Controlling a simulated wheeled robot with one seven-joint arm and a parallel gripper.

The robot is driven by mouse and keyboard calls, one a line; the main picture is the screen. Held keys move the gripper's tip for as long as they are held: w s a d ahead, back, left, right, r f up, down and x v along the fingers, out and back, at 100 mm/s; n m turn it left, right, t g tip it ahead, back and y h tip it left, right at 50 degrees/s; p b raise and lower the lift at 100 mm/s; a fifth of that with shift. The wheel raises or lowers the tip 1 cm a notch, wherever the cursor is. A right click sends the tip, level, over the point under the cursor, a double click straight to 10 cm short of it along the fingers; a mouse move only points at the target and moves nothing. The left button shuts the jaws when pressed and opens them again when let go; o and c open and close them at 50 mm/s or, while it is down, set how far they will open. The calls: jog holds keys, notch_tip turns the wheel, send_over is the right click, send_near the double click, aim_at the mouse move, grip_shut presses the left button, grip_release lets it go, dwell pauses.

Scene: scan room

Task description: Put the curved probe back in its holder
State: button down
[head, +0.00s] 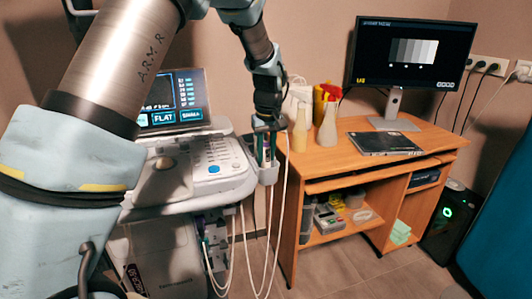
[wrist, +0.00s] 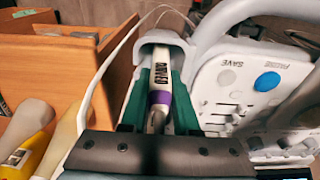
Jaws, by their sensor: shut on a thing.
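The curved probe (wrist: 159,98), pale with dark lettering and a purple band, is between the green finger pads of my gripper (wrist: 158,110) in the wrist view. My gripper is shut on it. The grey holder (wrist: 160,37) curves around the probe's far end; I cannot tell how deep the probe sits or whether it rests on the holder. In the head view my gripper (head: 265,147) points down at the holder (head: 268,175) on the right side of the ultrasound cart. The probe is mostly hidden there by the fingers.
The ultrasound console (head: 212,168) is close on the left of the holder. The wooden desk (head: 340,155) is close on the right, with bottles (head: 328,125) near its left edge. White cables (head: 279,235) hang below the holder.

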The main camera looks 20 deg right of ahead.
jog(key=c, duration=0.6)
grip_release()
jog(key=r, duration=0.3)
jog(key=s+r+b, duration=0.1)
jog(key=r, duration=0.6)
jog(key=shift+s+a+r, duration=0.1)
jog(key=shift+s+r, duration=0.05)
jog(key=shift+r, duration=0.15)
jog(key=s+a+f, duration=0.1)
jog(key=a, duration=0.9)
jog(key=s+a+f+p, duration=0.1)
jog(key=a+f, duration=0.1)
jog(key=a, duration=0.8)
jog(key=s+a+f+p, duration=0.1)
jog(key=s+a, duration=0.1)
jog(key=a, duration=0.8)
jog(key=shift+s+a+f, duration=0.1)
jog(key=shift+a+f, duration=0.1)
jog(key=shift+a, duration=0.2)
jog(key=s+a, duration=0.1)
jog(key=a, duration=0.1)
jog(key=s+a+f, duration=0.1)
jog(key=s, duration=0.1)
jog(key=s+a, duration=0.2)
jog(key=shift+s+a+f+p, duration=0.2)
jog(key=shift+a+f+p, duration=0.1)
jog(key=shift+p, duration=0.1)
